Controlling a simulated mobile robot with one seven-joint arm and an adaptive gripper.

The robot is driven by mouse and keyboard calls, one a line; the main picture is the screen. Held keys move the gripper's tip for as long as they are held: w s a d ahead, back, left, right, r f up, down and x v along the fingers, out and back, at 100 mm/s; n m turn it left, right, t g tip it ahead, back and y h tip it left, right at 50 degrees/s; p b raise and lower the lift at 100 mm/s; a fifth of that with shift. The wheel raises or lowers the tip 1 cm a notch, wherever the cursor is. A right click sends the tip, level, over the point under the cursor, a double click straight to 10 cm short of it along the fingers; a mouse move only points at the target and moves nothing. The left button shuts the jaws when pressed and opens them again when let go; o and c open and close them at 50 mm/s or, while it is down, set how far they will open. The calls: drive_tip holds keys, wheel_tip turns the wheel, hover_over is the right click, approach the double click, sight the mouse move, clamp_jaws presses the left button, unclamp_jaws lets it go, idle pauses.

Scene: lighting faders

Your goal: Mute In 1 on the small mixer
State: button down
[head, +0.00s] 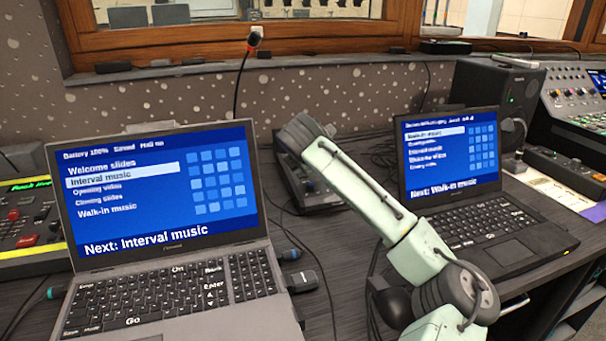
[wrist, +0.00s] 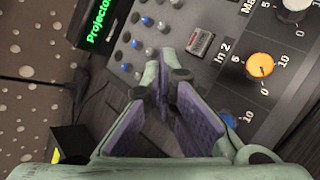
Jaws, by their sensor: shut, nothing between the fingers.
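The small mixer (wrist: 262,100) fills the right of the wrist view, its dark panel seen close up and turned. A label "In 2" stands beside a grey button (wrist: 200,42) with small lettering and an orange knob (wrist: 260,66). A blue knob (wrist: 228,119) is partly covered by my finger. No "In 1" label is readable; a small reddish patch shows by the fingertips. My gripper (wrist: 163,88) is shut and empty, its tips over the panel near the grey button; contact cannot be told. In the head view the mixer (head: 318,203) is mostly behind my arm and gripper (head: 299,133).
A left laptop (head: 258,262) and a right laptop (head: 540,246) flank my arm. A speaker (head: 480,92) and larger consoles stand right. Green display text (wrist: 98,25) and several small knobs (wrist: 140,45) lie beside the mixer's channel controls.

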drive_tip(key=shift+f, duration=0.1)
drive_tip(key=shift+f, duration=0.35)
idle(0.6)
drive_tip(key=shift+r+p, duration=0.4)
drive_tip(key=shift+p, duration=0.2)
drive_tip(key=shift+r, duration=0.1)
drive_tip(key=r+p, duration=0.1)
drive_tip(key=r, duration=0.1)
drive_tip(key=r+p, duration=0.3)
drive_tip(key=p, duration=0.1)
drive_tip(key=shift+s+d+r, duration=0.1)
drive_tip(key=shift+s+r, duration=0.2)
drive_tip(key=shift+r, duration=0.1)
